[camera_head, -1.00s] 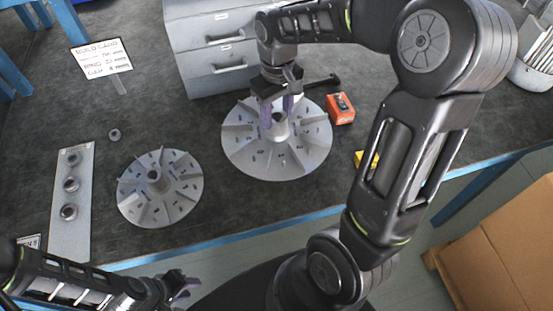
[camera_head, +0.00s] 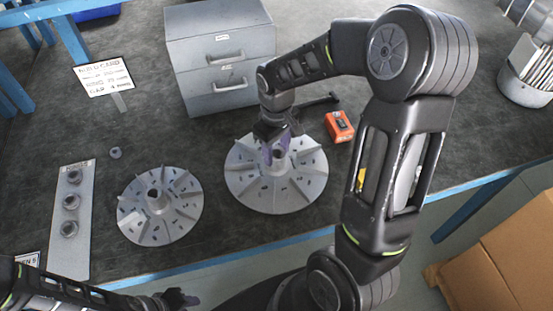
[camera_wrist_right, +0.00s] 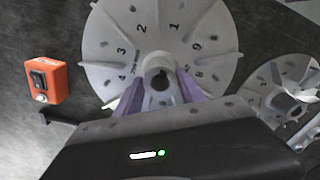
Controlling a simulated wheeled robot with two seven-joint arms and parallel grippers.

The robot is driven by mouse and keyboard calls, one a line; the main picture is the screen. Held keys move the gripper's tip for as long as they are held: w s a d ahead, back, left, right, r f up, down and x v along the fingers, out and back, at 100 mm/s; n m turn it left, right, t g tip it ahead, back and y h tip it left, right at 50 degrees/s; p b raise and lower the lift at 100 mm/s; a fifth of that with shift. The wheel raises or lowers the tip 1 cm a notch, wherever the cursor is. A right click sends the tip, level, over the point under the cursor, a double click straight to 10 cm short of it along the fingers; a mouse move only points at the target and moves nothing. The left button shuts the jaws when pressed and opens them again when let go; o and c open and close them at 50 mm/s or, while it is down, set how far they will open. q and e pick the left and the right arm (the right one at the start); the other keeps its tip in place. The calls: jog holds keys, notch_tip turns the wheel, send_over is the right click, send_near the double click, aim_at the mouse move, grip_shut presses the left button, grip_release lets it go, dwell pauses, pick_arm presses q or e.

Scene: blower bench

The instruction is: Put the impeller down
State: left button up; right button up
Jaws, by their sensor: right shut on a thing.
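The grey bladed impeller (camera_head: 300,183) is at the middle of the bench, near the front edge. My right gripper (camera_head: 274,150) is shut on its central hub from above. In the right wrist view its purple fingers (camera_wrist_right: 160,95) flank the hub of the numbered impeller disc (camera_wrist_right: 120,45). The disc looks level and close to the bench; I cannot tell if it touches. A second, smaller bladed disc (camera_head: 135,208) lies to its left and also shows in the right wrist view (camera_wrist_right: 268,85). My left gripper (camera_head: 175,300) is at the bottom edge, away from the objects, its fingers unclear.
An orange-red box (camera_head: 339,127) and a dark tool (camera_head: 318,102) lie behind right. A grey drawer cabinet (camera_head: 220,50) stands behind. A plate with several rings (camera_head: 72,250), a small ring (camera_head: 115,153) and a card (camera_head: 103,77) are at left. Bare bench separates the discs.

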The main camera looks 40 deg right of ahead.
jog(key=shift+f, duration=0.1)
notch_tip(320, 180, down, 4)
jog(key=shift+r, duration=0.2)
jog(key=shift+f, duration=0.1)
dwell(0.3)
jog(key=shift+f, duration=0.3)
jog(key=o, duration=1.4)
